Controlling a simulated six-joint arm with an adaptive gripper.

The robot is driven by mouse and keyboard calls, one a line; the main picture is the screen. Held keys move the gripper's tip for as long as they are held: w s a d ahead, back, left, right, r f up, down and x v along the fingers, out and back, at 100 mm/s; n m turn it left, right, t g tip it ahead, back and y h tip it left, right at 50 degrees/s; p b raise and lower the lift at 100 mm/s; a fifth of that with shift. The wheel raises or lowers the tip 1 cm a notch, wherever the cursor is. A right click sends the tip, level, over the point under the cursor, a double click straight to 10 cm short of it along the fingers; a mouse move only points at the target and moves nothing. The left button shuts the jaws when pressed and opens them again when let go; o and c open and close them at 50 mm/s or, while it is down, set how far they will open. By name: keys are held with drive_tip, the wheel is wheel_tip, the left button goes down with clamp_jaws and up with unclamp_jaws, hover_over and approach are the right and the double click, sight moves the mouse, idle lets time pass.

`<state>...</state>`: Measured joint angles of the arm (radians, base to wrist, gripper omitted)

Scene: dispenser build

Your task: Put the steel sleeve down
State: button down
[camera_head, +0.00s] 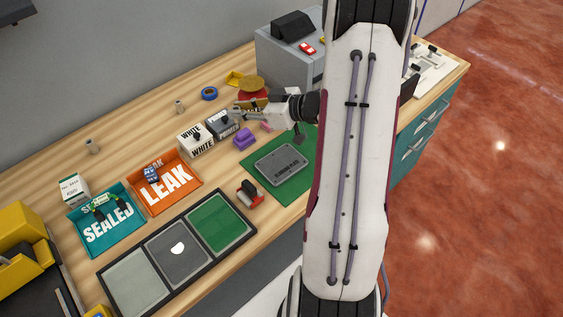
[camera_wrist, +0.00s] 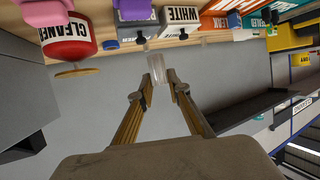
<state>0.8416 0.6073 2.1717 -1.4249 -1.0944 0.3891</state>
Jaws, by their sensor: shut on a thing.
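My gripper (camera_head: 243,112) reaches in from the right over the back part of the wooden bench, near the black and white boxes. In the wrist view its two fingers (camera_wrist: 162,84) are closed around the steel sleeve (camera_wrist: 157,69), a small pale, shiny cylinder at the fingertips. In the head view the held sleeve is too small and too covered by the gripper to make out clearly. Whether it touches the bench cannot be told.
A blue ring (camera_head: 209,93), a red cleaner can (camera_wrist: 68,42), a white box (camera_head: 196,140) and a purple part (camera_head: 243,138) are nearby. Bare wood lies left of the blue ring.

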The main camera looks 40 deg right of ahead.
drive_tip(key=s+d, duration=0.2)
drive_tip(key=s, duration=0.5)
drive_tip(key=s+d, duration=0.3)
drive_tip(key=s, duration=0.5)
drive_tip(key=shift+s+d+r, duration=0.2)
drive_tip(key=shift+s+r, duration=0.05)
drive_tip(key=shift+r, duration=0.15)
drive_tip(key=shift+f, duration=0.1)
hover_over(294, 165)
drive_tip(key=shift+f, duration=2.85)
drive_tip(key=shift+f, duration=0.1)
drive_tip(key=shift+f, duration=1.95)
drive_tip(key=shift+f, duration=0.1)
